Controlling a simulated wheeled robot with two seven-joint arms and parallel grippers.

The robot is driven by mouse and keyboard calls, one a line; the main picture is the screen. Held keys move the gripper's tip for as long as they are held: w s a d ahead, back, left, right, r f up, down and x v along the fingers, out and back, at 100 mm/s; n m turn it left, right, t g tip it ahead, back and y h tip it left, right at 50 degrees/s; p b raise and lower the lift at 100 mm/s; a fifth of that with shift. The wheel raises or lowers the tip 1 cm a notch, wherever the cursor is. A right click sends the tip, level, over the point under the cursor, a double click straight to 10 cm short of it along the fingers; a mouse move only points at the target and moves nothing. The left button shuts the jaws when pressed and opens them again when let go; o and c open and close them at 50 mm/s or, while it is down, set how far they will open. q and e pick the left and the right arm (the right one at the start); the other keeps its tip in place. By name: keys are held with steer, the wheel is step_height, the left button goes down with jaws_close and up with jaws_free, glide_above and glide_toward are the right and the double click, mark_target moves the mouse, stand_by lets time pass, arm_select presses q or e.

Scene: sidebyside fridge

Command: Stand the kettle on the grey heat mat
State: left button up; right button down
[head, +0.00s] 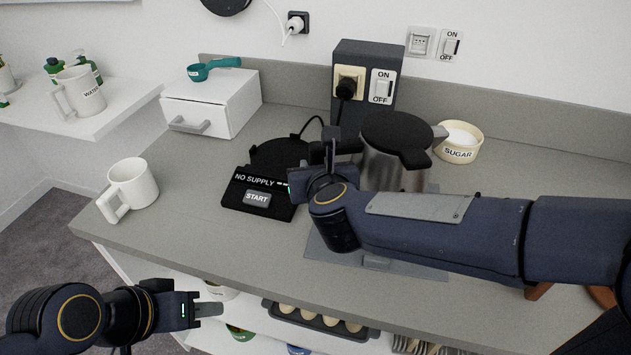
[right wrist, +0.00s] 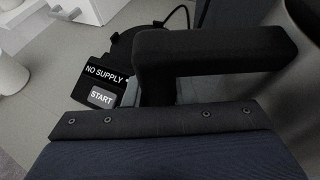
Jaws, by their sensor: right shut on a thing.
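The kettle (head: 396,172) is steel with a black lid, at the back of the counter in the head view. Its black handle (right wrist: 215,48) crosses the right wrist view, and the steel body (right wrist: 300,75) shows at the right. My right gripper (head: 326,168) is shut on the handle, left of the body. The grey heat mat (head: 425,269) lies flat on the counter, partly covered by my right arm and the kettle. My arm hides the kettle's bottom, so I cannot tell whether it touches the mat. My left gripper (head: 208,310) is low at left, away from the kettle; its finger gap is unclear.
The black kettle base (head: 280,153) with a START button and a "NO SUPPLY" display is left of the kettle. A sugar bowl (head: 460,141) stands close right. A switch box (head: 366,88) stands behind. A white mug (head: 131,187) is near the left edge.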

steer(key=shift+w+f+b, duration=0.2)
steer(key=shift+f+b, duration=0.1)
steer(key=shift+f, duration=0.6)
steer(key=shift+w+f+b, duration=0.15)
steer(key=shift+f+b, duration=0.15)
steer(key=shift+f, duration=0.7)
steer(key=shift+f, duration=0.1)
steer(key=c, duration=1.2)
jaws_free()
steer(key=shift+s+r, duration=0.25)
steer(key=p+v, duration=0.1)
steer(key=v, duration=1)
steer(key=shift+s, duration=0.2)
steer(key=shift+d+r, duration=0.1)
steer(key=shift+r, duration=0.05)
